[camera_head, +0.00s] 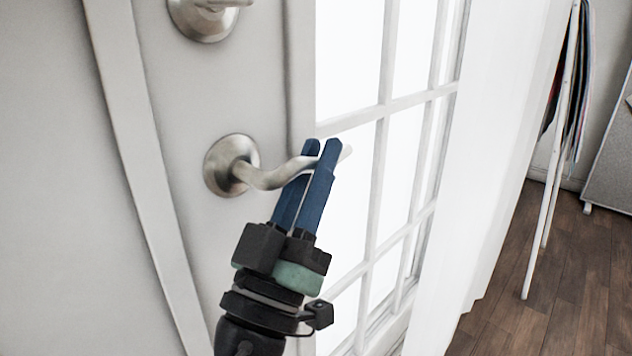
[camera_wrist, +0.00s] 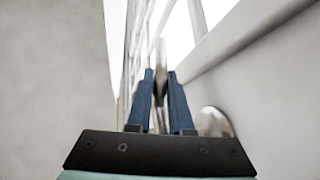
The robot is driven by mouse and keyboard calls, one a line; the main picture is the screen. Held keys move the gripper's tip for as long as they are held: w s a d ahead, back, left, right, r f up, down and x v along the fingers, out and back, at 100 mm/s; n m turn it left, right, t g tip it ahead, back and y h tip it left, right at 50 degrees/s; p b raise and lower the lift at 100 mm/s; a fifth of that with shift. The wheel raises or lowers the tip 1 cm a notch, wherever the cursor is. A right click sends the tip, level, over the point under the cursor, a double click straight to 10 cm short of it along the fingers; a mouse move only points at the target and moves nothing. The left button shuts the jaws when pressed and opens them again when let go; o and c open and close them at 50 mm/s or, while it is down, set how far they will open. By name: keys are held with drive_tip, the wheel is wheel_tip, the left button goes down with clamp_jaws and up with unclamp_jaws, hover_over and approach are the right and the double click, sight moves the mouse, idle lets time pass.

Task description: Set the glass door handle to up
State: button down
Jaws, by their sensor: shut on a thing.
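The glass door handle (camera_head: 267,179) is a curved, brushed-metal lever on a round plate. It sits low on the white door in the head view, and its lever runs to the right with the tip bent slightly up. My gripper (camera_head: 318,158) has two blue fingers, shut on the lever near its free end; the tip sticks out to the right past them. In the wrist view, the lever (camera_wrist: 160,84) stands between the fingers of my gripper (camera_wrist: 160,82), and the handle's round plate (camera_wrist: 214,122) shows behind the right finger. The fingers hide part of the lever.
A second metal fitting (camera_head: 205,18) is on the door above the handle. Glass panes (camera_head: 345,60) with white bars lie right of it. A white curtain (camera_head: 470,180) hangs farther right, and a rack (camera_head: 550,150) stands on the wooden floor (camera_head: 555,280).

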idle(0.4)
drive_tip(key=c, duration=0.8)
unclamp_jaws()
drive_tip(key=shift+b+v, duration=1.85)
drive_tip(key=shift+v, duration=4.65)
